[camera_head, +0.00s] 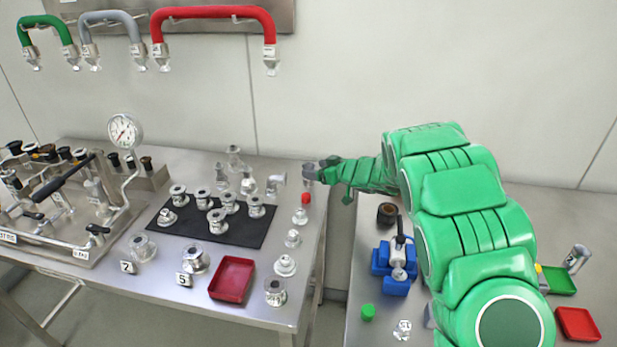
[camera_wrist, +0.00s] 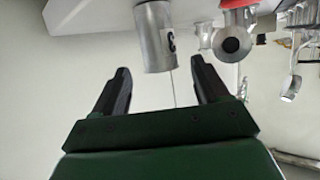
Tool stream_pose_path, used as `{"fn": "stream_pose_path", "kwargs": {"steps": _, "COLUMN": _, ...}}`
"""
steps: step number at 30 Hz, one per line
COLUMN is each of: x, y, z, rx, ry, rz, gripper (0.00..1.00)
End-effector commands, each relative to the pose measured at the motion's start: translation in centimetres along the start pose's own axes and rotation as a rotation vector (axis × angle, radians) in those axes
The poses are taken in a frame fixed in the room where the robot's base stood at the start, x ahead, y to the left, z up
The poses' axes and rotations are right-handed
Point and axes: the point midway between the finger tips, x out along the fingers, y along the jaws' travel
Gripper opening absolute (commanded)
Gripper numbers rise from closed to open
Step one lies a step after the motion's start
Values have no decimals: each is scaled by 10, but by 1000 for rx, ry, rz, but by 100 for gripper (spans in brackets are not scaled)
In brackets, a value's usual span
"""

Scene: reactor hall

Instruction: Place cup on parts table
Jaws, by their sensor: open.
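A grey metal cylinder with a dark number mark (camera_wrist: 155,38), which looks like the cup, stands at the back right corner of the left steel table, seemingly the parts table (camera_head: 285,312). In the head view the cup (camera_head: 308,172) is small and partly hidden by my gripper (camera_head: 322,171). In the wrist view my gripper (camera_wrist: 160,76) is open, with a dark finger either side of the gap. The cup is just beyond the fingertips, in line with the gap. Nothing is held between the fingers.
Beside the cup stand a red-capped fitting (camera_head: 305,198) and other metal fittings (camera_head: 277,182). A black mat (camera_head: 215,232) with flanges and a red tray (camera_head: 232,278) take up the left table. The right table holds a blue fixture (camera_head: 395,270) and a grey cylinder (camera_head: 576,259). A gap separates the tables.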

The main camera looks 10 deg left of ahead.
Motion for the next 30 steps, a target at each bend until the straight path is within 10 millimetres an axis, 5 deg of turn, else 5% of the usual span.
{"fn": "stream_pose_path", "kwargs": {"steps": 11, "x": 40, "y": -2, "z": 2, "rx": -2, "ry": -1, "rz": -1, "gripper": 74}}
{"fn": "stream_pose_path", "kwargs": {"steps": 20, "x": 44, "y": -2, "z": 1, "rx": -1, "ry": -1, "rz": 0, "gripper": 74}}
{"fn": "stream_pose_path", "kwargs": {"steps": 30, "x": 44, "y": -2, "z": 1, "rx": -1, "ry": -1, "rz": 0, "gripper": 24}}
